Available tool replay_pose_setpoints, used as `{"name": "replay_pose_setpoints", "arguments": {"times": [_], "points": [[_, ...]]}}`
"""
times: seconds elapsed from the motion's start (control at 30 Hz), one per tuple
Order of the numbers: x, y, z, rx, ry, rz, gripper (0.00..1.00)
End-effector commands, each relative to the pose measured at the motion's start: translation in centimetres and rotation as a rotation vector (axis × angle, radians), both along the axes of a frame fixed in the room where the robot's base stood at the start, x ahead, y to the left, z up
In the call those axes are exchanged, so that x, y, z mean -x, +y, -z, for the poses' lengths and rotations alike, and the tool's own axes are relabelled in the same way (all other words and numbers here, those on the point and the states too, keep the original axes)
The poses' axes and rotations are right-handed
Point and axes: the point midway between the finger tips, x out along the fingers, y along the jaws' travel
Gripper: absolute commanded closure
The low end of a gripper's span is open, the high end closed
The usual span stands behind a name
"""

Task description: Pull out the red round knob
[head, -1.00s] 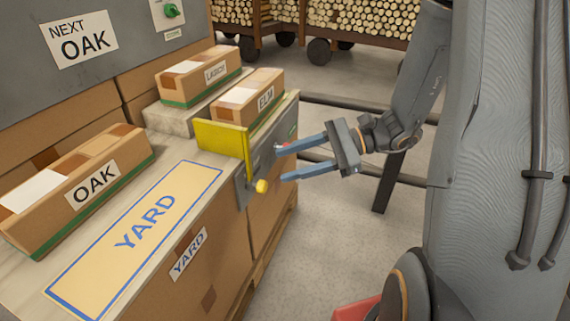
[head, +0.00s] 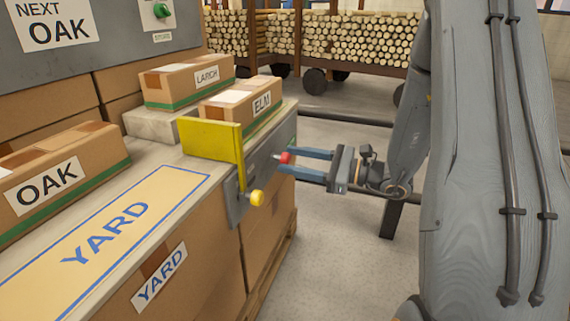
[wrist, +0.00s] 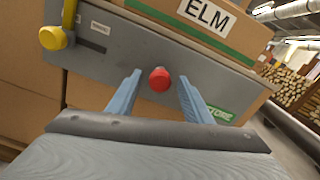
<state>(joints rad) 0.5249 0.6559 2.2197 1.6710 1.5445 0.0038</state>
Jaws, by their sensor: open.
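The red round knob (head: 285,157) sticks out from the grey panel (head: 257,170) on the end of the bench. In the wrist view the knob (wrist: 159,79) sits between my two blue fingers, near the level of their tips, with a gap on either side. My gripper (head: 290,163) is open and reaches the panel from the right. In the wrist view my gripper (wrist: 158,90) holds nothing. The knob's shaft is mostly hidden behind its head.
A yellow knob (head: 257,197) and a yellow plate (head: 213,140) are left of the red knob. The ELM box (head: 242,100) stands above the panel. A green label (wrist: 219,113) is close to my right finger. Dark rails (head: 345,117) run behind my arm.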

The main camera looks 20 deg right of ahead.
Motion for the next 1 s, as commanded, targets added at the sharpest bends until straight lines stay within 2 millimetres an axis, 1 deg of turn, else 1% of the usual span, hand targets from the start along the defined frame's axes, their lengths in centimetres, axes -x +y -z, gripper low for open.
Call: {"name": "replay_pose_setpoints", "arguments": {"times": [0.03, 0.2, 0.53, 0.77, 0.8, 1.0], "points": [[-0.5, 0.6, 0.2, 0.002, -0.001, -0.002, 0.54], [-1.3, 1.8, 0.1, 0.002, -0.001, -0.001, 0.54], [-1.5, 2.0, 0.0, 0.001, 0.000, 0.000, 0.54], [-1.5, 2.0, 0.0, 0.002, 0.000, -0.001, 0.93], [-1.5, 2.0, 0.0, 0.002, 0.000, -0.001, 1.00], [-1.3, 2.2, 0.0, 0.001, 0.001, -0.005, 1.00]]}}
